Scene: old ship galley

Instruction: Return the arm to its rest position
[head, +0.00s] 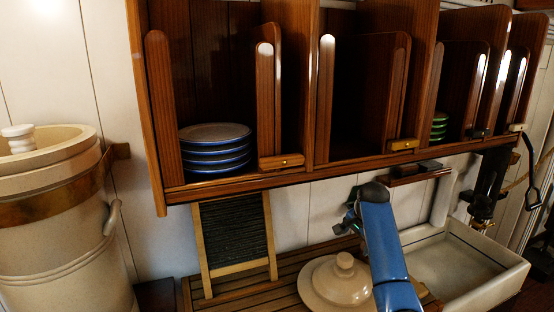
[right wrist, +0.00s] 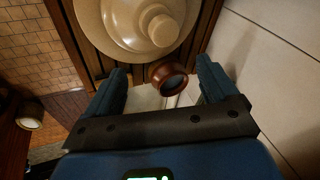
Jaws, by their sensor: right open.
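My right arm (head: 380,240) is blue and reaches up in front of the slatted wooden counter, between the cream lid and the white sink. My right gripper (head: 350,220) is small and dark in the head view, close below the wall rack. In the right wrist view its two blue fingers (right wrist: 163,78) stand wide apart and hold nothing. A round brown ring-shaped thing with a dark centre (right wrist: 155,70) shows between the fingers, apparently beyond them; its distance is unclear. My left gripper is not in view.
A wooden wall rack (head: 240,184) holds blue-rimmed plates (head: 215,150) and green dishes (head: 439,126). A cream knobbed lid (head: 325,288) lies on the slatted counter (head: 240,300). A white sink (head: 490,285) is right. A large crock (head: 60,240) stands left.

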